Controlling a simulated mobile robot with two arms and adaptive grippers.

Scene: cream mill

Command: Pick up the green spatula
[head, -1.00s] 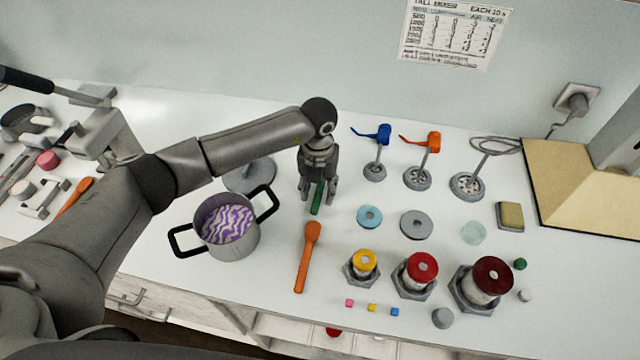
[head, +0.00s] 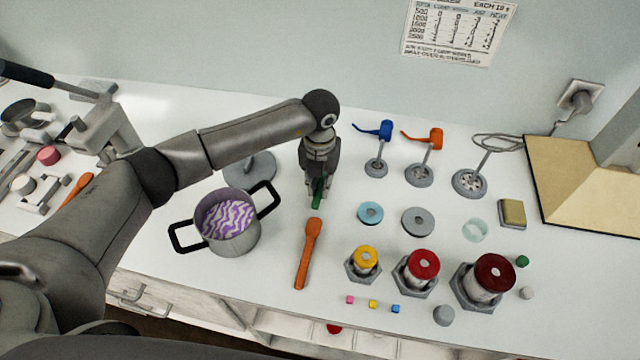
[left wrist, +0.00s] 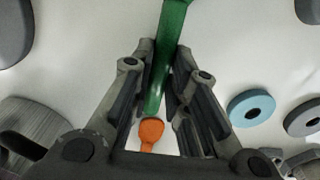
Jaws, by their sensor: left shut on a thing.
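The green spatula (head: 318,190) is between the fingers of my left gripper (head: 317,199) in the head view, mostly hidden by the hand. In the left wrist view the green spatula (left wrist: 170,50) runs lengthwise from the top edge down between the fingers of my left gripper (left wrist: 160,95). The gripper is shut on it. I cannot tell whether the spatula touches the counter. My right gripper is in neither view.
A pot (head: 232,236) with purple and white contents stands left of the gripper. An orange spatula (head: 307,255) lies just in front. Blue (head: 370,213) and grey (head: 418,222) discs lie to the right. Several weights on hexagonal bases stand at front right.

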